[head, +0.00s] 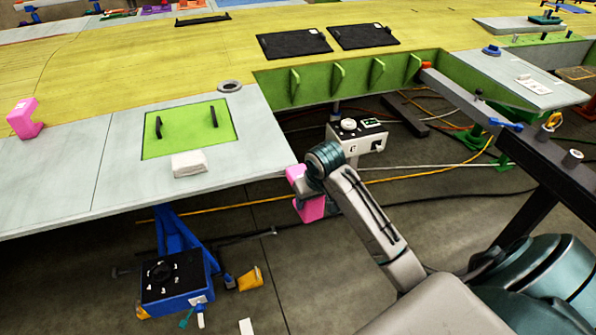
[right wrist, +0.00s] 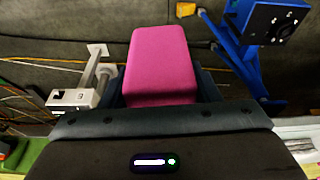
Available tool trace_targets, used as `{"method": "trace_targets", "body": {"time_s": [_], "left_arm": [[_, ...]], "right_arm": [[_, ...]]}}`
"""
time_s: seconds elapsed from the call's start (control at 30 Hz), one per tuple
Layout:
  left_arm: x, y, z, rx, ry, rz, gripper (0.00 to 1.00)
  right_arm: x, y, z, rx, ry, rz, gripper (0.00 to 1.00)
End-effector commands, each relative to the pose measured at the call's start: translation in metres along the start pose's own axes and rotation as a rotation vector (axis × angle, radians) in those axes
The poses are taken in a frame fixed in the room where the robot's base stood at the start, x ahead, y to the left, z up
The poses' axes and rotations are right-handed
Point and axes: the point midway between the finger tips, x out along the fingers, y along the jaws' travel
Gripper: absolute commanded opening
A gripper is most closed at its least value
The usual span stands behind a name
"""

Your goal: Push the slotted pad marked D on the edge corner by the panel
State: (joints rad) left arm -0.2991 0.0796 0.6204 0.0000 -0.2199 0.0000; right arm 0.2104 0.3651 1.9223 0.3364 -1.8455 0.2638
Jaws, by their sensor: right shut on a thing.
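A pink pad (head: 311,209) is at the near right corner of the pale grey panel (head: 262,150). My right gripper (head: 308,186) is shut on it, partly hidden by the wrist. In the right wrist view the pink pad (right wrist: 160,55) fills the space between the two dark fingers of the gripper (right wrist: 161,88). I cannot read a letter on it, and its slot is hidden. I cannot tell whether the pad sits around the panel corner or only beside it. My left gripper is not in view.
Another pink pad (head: 24,118) sits on the wing's left part. A green plate (head: 190,129) with two black handles and a white block (head: 189,164) lie on the panel. A blue stand (head: 178,276) is below the panel. A grey control box (head: 357,136) stands behind my wrist.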

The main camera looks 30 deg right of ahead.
Motion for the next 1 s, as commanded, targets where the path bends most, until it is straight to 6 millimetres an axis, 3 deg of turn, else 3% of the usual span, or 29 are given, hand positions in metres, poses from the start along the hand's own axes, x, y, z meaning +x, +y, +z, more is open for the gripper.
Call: {"method": "trace_targets", "body": {"time_s": [0.03,0.17,0.7,1.0], "left_arm": [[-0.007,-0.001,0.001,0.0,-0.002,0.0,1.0],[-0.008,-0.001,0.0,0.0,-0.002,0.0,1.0],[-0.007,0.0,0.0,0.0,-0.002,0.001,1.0],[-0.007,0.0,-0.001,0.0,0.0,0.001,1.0]], "right_arm": [[-0.009,-0.005,0.0,0.034,-0.001,0.007,0.33],[-0.013,-0.008,0.0,0.079,-0.003,0.022,0.33],[0.0,-0.004,-0.044,0.08,-0.003,0.022,0.33],[0.003,-0.003,-0.055,0.078,-0.003,0.022,0.33]]}}
